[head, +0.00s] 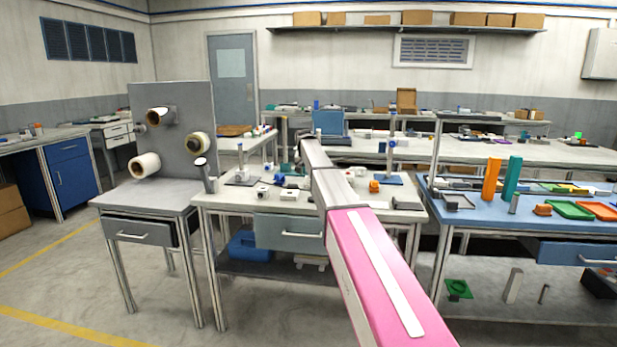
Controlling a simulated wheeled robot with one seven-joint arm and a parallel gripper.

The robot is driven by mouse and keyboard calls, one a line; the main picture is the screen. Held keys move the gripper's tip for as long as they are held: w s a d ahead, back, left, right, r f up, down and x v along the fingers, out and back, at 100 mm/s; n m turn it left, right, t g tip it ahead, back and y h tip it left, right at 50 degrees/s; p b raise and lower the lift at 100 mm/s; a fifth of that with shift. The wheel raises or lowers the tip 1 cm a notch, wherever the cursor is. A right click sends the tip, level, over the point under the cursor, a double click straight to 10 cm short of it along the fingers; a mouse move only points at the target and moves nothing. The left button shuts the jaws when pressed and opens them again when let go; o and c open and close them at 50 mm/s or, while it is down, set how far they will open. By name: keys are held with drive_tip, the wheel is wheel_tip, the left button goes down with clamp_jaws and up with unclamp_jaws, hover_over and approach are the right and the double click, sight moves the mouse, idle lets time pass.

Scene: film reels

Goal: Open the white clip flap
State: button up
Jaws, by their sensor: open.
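My pink and grey arm reaches forward from the bottom over the middle workbench (232,203). My gripper cannot be made out past the arm's far end. I cannot pick out the white clip flap for sure. Small white parts (262,191) lie on the middle workbench, left of my arm, too small to tell whether one bears a flap. At the left, a grey upright panel (178,98) carries several rolls on pegs, among them a white roll (145,166) and a yellowish-rimmed reel (198,145).
A grey side table (148,197) with a drawer stands under the panel. A blue-topped bench (465,218) at the right holds an orange block (491,179), a teal block (512,178) and trays. Clear floor (60,275) lies at the lower left.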

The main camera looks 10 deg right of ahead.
drive_tip(key=shift+x, duration=1.6)
clamp_jaws()
drive_tip(key=shift+a+r, duration=0.1)
drive_tip(key=shift+a, duration=0.05)
